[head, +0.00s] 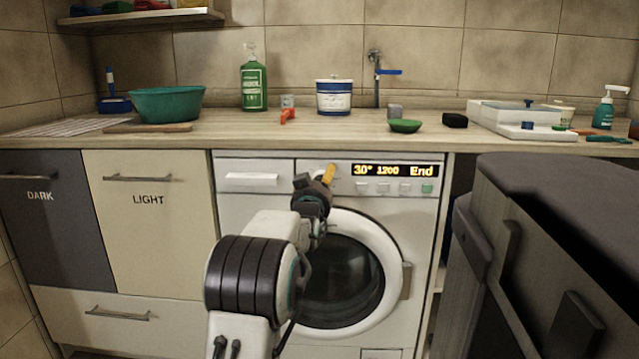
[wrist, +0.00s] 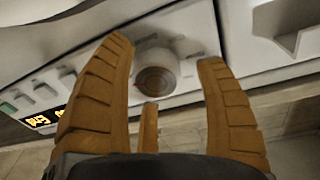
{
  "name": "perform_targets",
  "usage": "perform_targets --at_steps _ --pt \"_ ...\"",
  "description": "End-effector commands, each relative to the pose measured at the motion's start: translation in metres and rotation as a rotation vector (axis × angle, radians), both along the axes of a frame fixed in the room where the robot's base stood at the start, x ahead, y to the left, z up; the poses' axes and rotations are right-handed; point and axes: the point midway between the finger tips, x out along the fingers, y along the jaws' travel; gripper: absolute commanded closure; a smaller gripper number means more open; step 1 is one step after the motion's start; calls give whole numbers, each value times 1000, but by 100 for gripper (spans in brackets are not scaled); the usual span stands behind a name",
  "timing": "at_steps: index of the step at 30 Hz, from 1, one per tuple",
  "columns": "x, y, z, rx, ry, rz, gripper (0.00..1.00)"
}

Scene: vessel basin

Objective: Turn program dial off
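The white washing machine (head: 410,215) stands under the counter. Its lit display (head: 394,170) reads 30°, 1200 and End. In the head view my gripper (head: 328,174) is at the control panel, left of the display, and hides the program dial. In the wrist view the round program dial (wrist: 156,75) sticks out of the white panel, with a brownish-grey face. The orange fingers of my gripper (wrist: 168,80) are spread, one on each side of the dial, with a shorter finger below it. Gaps show between fingers and dial; I cannot tell any contact.
Buttons (head: 383,188) sit under the display, and the detergent drawer (head: 252,180) is at the panel's left. The round door (head: 345,280) is shut. The wooden counter (head: 240,130) overhangs the panel. A dark-topped cabinet (head: 560,200) stands close on the right.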

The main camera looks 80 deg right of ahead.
Motion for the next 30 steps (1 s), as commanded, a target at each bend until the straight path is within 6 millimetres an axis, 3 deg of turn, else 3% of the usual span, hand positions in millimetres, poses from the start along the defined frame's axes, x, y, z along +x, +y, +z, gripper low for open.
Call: perform_targets --at_steps 14,30 --pt "-1 7 -1 2 0 -2 31" --pt "1 77 -5 1 0 -1 31"
